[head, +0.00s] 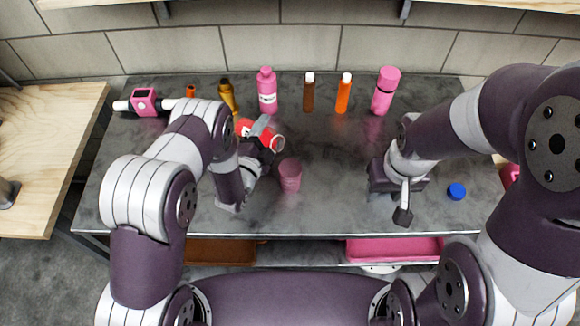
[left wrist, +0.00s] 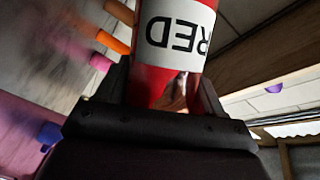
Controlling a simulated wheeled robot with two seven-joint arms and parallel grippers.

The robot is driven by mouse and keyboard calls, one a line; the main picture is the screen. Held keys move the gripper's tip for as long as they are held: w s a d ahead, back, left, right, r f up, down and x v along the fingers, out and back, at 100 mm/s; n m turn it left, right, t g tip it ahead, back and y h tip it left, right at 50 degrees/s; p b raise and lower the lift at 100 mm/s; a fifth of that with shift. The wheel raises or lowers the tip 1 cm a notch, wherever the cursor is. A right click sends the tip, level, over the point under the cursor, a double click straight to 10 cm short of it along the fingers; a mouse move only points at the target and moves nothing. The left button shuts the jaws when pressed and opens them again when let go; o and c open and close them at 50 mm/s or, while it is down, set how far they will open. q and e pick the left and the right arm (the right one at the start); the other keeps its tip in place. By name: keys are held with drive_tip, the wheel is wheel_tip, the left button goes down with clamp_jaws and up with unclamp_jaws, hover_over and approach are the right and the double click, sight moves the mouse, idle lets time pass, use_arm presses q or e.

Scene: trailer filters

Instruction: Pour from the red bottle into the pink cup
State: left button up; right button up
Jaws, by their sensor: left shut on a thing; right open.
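The red bottle (head: 247,128) is held in my left gripper (head: 264,130), tilted to nearly lying, with its open end toward the right. In the left wrist view the red bottle (left wrist: 182,78) fills the space between the fingers, and its white label reads RED. The pink cup (head: 290,176) stands upright on the grey table, a little below and right of the bottle's mouth. No liquid can be seen leaving the bottle. My right gripper (head: 400,205) is open and empty, low over the right part of the table.
Along the back of the grey table (head: 330,215) stand a pink bottle (head: 267,92), a brown bottle (head: 309,92), an orange bottle (head: 344,93), a pink flask (head: 385,90) and a yellow bottle (head: 228,95). A blue cap (head: 457,191) lies at the right.

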use_arm(q)
drive_tip(key=shift+f, duration=0.1)
drive_tip(key=shift+f, duration=0.1)
drive_tip(key=shift+w+f+b, duration=0.1)
drive_tip(key=shift+f+b, duration=0.1)
drive_tip(key=shift+b, duration=0.2)
drive_tip(key=shift+f+m, duration=0.15)
drive_tip(key=shift+m, duration=0.25)
drive_tip(key=shift+f+b, duration=0.25)
drive_tip(key=shift+b, duration=0.15)
drive_tip(key=shift+f, duration=0.1)
drive_tip(key=shift+f+b, duration=0.2)
drive_tip(key=shift+b, duration=0.15)
drive_tip(key=shift+r+m, duration=0.1)
drive_tip(key=shift+m, duration=0.2)
